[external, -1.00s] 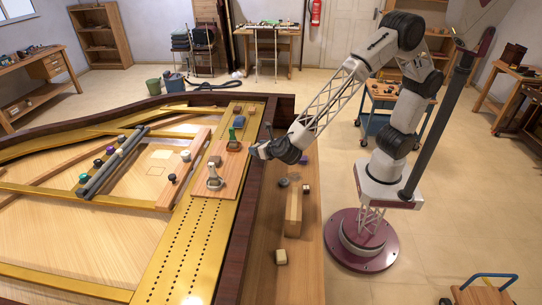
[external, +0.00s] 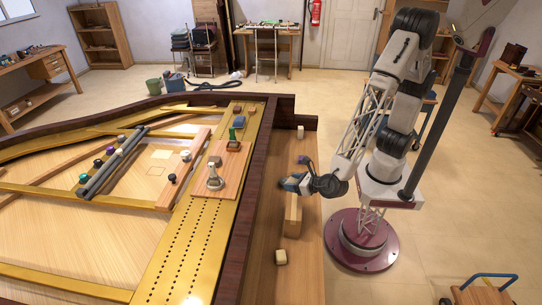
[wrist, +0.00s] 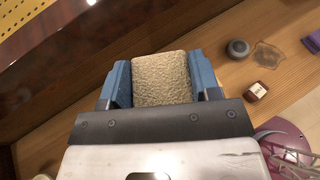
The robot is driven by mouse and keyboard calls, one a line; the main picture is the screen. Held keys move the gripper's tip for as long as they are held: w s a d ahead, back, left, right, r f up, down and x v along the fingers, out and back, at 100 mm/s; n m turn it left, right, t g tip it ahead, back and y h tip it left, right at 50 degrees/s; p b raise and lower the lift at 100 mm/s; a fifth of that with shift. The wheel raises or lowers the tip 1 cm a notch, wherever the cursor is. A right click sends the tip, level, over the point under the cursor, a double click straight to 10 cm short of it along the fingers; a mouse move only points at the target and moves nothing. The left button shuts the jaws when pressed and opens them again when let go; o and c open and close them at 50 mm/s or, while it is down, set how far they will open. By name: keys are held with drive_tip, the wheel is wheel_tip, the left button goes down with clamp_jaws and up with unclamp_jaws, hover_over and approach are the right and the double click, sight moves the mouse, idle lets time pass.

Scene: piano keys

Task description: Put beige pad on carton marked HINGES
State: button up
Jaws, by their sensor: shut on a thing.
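The beige pad (wrist: 162,78), rough-textured and block-like, sits between the blue fingers of my gripper (wrist: 162,85) in the wrist view. The gripper is shut on it. In the external view my gripper (external: 288,184) is above the wooden ledge beside the piano, and the pad is hard to make out there. A small red-brown box with a white label (wrist: 257,91) lies on the ledge to the right of my gripper in the wrist view. Its label is too small to read, so I cannot tell whether it is the HINGES carton. The gripper hides that part of the ledge in the external view.
A grey round thing (wrist: 238,48), a thin translucent piece (wrist: 267,55) and a purple thing (wrist: 313,41) lie near the box. The dark piano rim (external: 252,200) rises at left.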

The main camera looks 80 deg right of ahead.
sight(294, 203)
drive_tip(key=shift+s+a+f+n+y, duration=0.25)
drive_tip(key=shift+s+f+n+y, duration=0.15)
drive_tip(key=shift+s+y, duration=0.15)
drive_tip(key=shift+f, duration=0.1)
drive_tip(key=shift+f, duration=1.9)
drive_tip(key=shift+h, duration=0.25)
drive_tip(key=shift+f, duration=2)
drive_tip(key=shift+f, duration=0.1)
drive_tip(key=o, duration=0.9)
